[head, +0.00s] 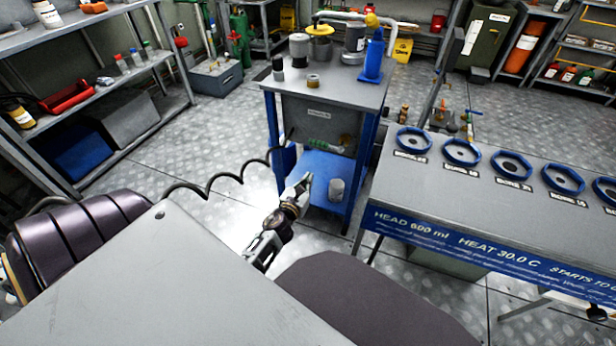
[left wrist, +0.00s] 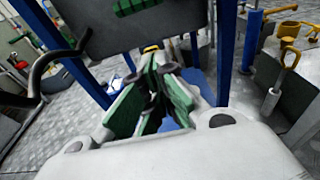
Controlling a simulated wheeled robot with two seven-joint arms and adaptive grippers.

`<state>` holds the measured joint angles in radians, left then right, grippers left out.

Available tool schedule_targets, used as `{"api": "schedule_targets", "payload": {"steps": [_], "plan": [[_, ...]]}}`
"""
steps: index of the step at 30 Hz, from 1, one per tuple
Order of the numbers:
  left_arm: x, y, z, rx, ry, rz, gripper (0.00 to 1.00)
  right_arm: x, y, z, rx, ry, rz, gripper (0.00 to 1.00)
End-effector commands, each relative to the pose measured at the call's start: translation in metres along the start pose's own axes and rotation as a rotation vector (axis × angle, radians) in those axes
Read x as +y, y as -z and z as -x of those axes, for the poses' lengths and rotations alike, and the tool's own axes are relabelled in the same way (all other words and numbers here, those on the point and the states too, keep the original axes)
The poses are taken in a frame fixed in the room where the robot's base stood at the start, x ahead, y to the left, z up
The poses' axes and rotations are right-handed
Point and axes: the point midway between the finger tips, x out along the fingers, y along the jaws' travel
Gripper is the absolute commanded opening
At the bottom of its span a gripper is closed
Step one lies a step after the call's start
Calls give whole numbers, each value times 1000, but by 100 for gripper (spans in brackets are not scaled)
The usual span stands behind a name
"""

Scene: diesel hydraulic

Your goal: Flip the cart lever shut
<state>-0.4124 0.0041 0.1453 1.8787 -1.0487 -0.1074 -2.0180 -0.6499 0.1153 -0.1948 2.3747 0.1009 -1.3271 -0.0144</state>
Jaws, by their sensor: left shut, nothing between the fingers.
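The cart (head: 340,92) has a grey top, blue legs and a blue lower shelf, and stands in the middle of the head view. Below its top, a small green part (head: 320,143) sits low on the grey panel. A green part also shows at the top of the left wrist view (left wrist: 135,6). I cannot tell whether either is the lever or how it stands. My left gripper (head: 305,181) is shut and empty in front of the cart's lower shelf. Its green-padded fingers show in the left wrist view (left wrist: 160,88). My right gripper is out of view.
A black coiled cable (head: 225,180) runs left of my left gripper. A grey can (head: 336,190) stands on the cart's lower shelf. A bench with blue rings (head: 462,152) is at the right. A loaded shelf (head: 135,120) is at the left.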

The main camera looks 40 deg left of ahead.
Motion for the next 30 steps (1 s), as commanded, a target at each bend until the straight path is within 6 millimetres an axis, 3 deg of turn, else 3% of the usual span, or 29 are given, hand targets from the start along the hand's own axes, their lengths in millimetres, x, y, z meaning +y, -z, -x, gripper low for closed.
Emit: {"api": "schedule_targets", "payload": {"steps": [14, 30], "plan": [[0, -1, -39, -1, -1, -1, 0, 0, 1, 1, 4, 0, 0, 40], [0, 0, -85, -1, -1, 1, 0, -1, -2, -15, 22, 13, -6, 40]]}}
